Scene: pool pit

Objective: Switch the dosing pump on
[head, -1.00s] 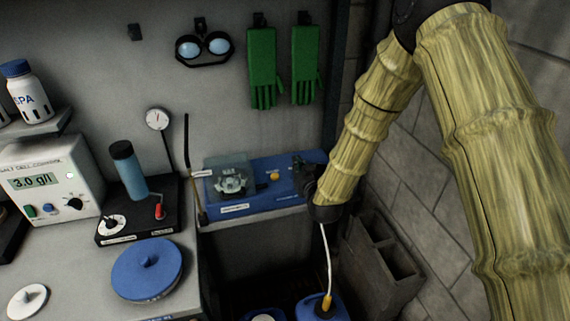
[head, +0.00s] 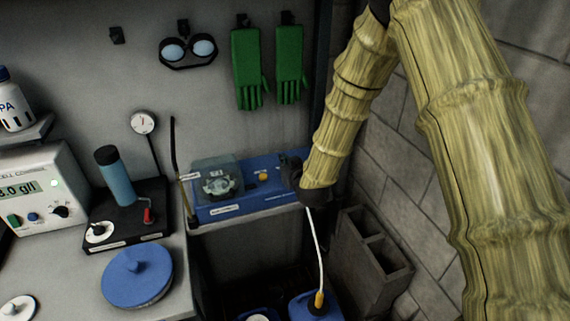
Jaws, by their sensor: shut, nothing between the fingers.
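The dosing pump (head: 242,205) is a blue box on a small shelf against the back wall, with a clear cover over its round pump head (head: 217,183). A yellow-orange knob or button (head: 264,176) sits on its top face, right of the cover. My gripper (head: 287,168) is dark and small in the head view, at the right end of the pump, just right of the yellow control. It is shut and empty. It and my wrist hide the pump's right end and any control there. I cannot tell whether the gripper touches the pump.
A white tube runs down to a blue canister (head: 304,308) below. Concrete blocks (head: 368,262) stand at the right. On the left bench are a salt cell console (head: 40,190), a black stand with a blue cylinder (head: 117,178) and a blue lid (head: 138,277). Goggles and green gloves (head: 247,65) hang above.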

